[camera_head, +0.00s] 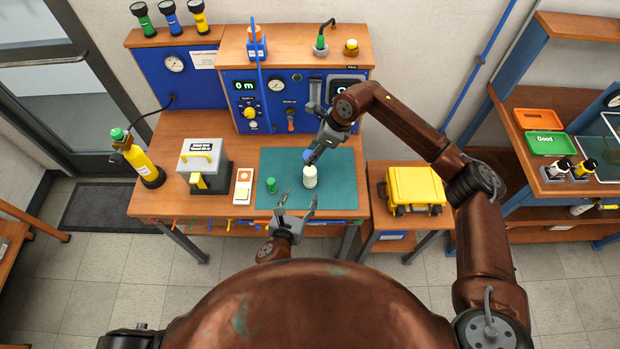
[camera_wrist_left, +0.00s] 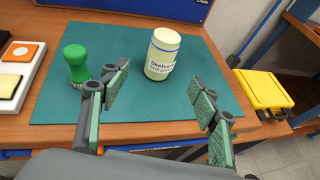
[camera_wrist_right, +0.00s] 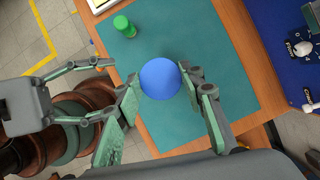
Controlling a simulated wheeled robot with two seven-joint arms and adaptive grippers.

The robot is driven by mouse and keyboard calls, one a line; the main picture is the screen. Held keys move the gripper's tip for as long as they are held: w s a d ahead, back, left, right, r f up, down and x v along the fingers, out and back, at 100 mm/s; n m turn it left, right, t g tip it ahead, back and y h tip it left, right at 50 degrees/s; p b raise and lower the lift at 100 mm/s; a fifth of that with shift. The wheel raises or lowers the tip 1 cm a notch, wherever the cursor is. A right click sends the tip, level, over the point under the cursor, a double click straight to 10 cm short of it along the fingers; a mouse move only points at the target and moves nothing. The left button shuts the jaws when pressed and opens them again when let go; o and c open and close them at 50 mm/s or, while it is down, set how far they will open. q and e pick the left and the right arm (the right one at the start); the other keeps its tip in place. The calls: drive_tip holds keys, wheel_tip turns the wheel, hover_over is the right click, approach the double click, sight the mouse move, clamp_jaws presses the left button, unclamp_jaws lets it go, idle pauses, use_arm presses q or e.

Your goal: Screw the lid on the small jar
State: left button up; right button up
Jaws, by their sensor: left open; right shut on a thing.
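The small jar (camera_head: 310,178) is cream with a printed label and stands upright on the green mat (camera_head: 345,190). It also shows in the left wrist view (camera_wrist_left: 160,60), with no lid on its pale top. My right gripper (camera_head: 313,153) is shut on the round blue lid (camera_head: 307,155), held above the jar. The lid fills the space between its fingers in the right wrist view (camera_wrist_right: 160,78) and hides what is beneath. My left gripper (camera_head: 295,206) is open and empty at the mat's front edge, its fingers pointing towards the jar but apart from it.
A small green-topped object (camera_head: 271,185) stands on the mat left of the jar. A white switch box (camera_head: 243,186) and a grey press-like box (camera_head: 204,165) lie further left. A yellow case (camera_head: 414,188) sits to the right. The blue test panel (camera_head: 290,100) stands behind.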

sight(307, 182)
use_arm(q)
drive_tip(key=x, duration=1.2)
drive_tip(key=shift+f, duration=0.15)
drive_tip(key=shift+c, duration=0.5)
clamp_jaws()
